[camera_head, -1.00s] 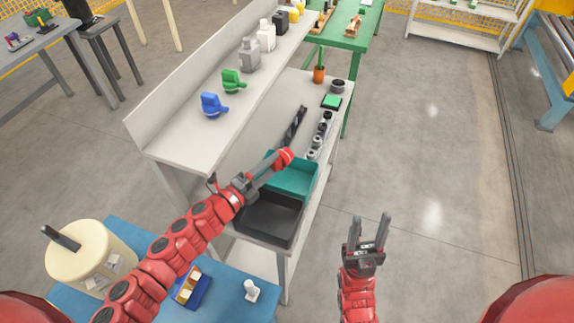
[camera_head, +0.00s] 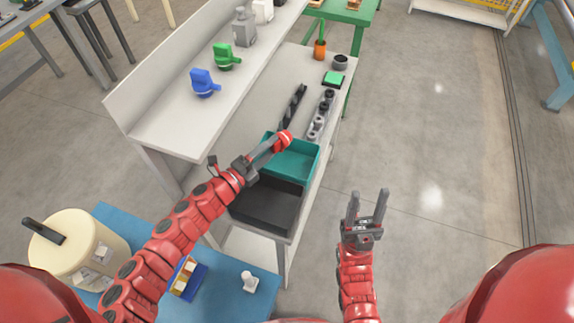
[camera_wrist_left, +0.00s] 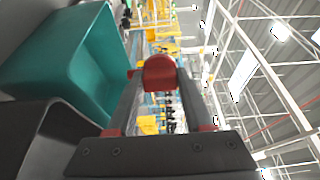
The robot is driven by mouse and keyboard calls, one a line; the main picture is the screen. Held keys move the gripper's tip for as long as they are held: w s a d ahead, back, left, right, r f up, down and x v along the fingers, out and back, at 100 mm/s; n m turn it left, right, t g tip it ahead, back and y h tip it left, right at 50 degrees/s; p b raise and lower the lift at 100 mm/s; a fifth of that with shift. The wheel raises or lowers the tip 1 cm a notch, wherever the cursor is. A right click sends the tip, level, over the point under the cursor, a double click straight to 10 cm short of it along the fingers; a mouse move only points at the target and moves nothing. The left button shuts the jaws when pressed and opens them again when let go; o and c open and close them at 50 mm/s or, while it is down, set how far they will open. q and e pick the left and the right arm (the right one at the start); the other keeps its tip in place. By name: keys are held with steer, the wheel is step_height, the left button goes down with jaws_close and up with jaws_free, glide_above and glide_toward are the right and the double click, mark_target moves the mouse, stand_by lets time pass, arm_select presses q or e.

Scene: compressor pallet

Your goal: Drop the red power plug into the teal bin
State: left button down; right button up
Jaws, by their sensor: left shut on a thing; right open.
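The red power plug (camera_head: 285,138) is held at the fingertips of my left gripper (camera_head: 275,145), which is shut on it. It also shows between the two fingers in the left wrist view (camera_wrist_left: 160,73). In the head view the plug appears over the far part of the teal bin (camera_head: 298,167). In the left wrist view the teal bin (camera_wrist_left: 62,62) lies to the left of the plug, apart from it. My right gripper (camera_head: 368,205) is open and empty, over the floor to the right of the bench.
A black bin (camera_head: 268,208) stands beside the teal bin, on its near side, under my left gripper. Behind the teal bin are a dark rail (camera_head: 293,107) and several grey round parts (camera_head: 319,122). A raised shelf (camera_head: 165,125) runs along the left. The floor at right is clear.

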arm_select(q)
steer(key=shift+c, duration=1.1)
jaws_free()
steer(key=b+v, duration=0.1)
steer(key=v, duration=1.6)
steer(key=shift+s, duration=0.2)
steer(key=shift+a+r, duration=0.1)
steer(key=shift+r, duration=0.05)
